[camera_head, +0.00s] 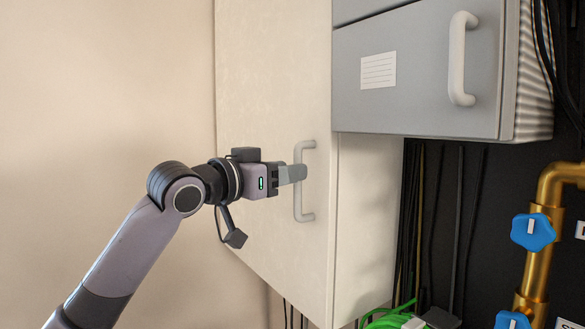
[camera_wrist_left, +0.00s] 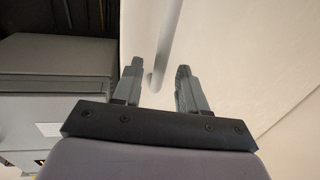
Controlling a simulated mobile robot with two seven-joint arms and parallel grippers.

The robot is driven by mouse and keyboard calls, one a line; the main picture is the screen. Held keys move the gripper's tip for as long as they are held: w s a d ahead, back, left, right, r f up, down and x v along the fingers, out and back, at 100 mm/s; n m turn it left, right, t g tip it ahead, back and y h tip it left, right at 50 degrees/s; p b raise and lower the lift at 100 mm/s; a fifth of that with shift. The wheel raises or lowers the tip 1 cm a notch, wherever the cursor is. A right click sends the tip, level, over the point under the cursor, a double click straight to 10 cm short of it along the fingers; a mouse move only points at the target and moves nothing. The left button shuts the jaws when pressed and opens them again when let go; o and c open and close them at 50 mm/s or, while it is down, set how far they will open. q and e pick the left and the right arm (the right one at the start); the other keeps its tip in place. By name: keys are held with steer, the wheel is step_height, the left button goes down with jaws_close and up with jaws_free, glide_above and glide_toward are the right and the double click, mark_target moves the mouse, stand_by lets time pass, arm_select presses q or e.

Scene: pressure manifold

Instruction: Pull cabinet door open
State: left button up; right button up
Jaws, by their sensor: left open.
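The cream cabinet door (camera_head: 268,90) is tall and looks closed against its cabinet body. Its pale vertical bar handle (camera_head: 308,216) is near the door's right edge. My left gripper (camera_head: 300,173) is at the middle of this handle and hides part of it. In the left wrist view, the gripper (camera_wrist_left: 158,70) is open, with its two fingers apart. The handle (camera_wrist_left: 168,45) shows between and beyond the fingertips there, and the door (camera_wrist_left: 230,40) fills the right side. I cannot tell whether a finger touches the handle. My right gripper is not in view.
A grey cabinet (camera_head: 425,75) with its own white handle (camera_head: 457,60) juts out at the upper right. Brass pipes (camera_head: 541,255) with blue valve knobs (camera_head: 533,232) stand at the right. Green cables (camera_head: 390,318) lie at the bottom. Free room is left of the door.

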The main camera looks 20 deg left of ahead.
arm_select(q)
steer(key=shift+x, duration=1.1)
jaws_close()
steer(key=shift+s, duration=0.1)
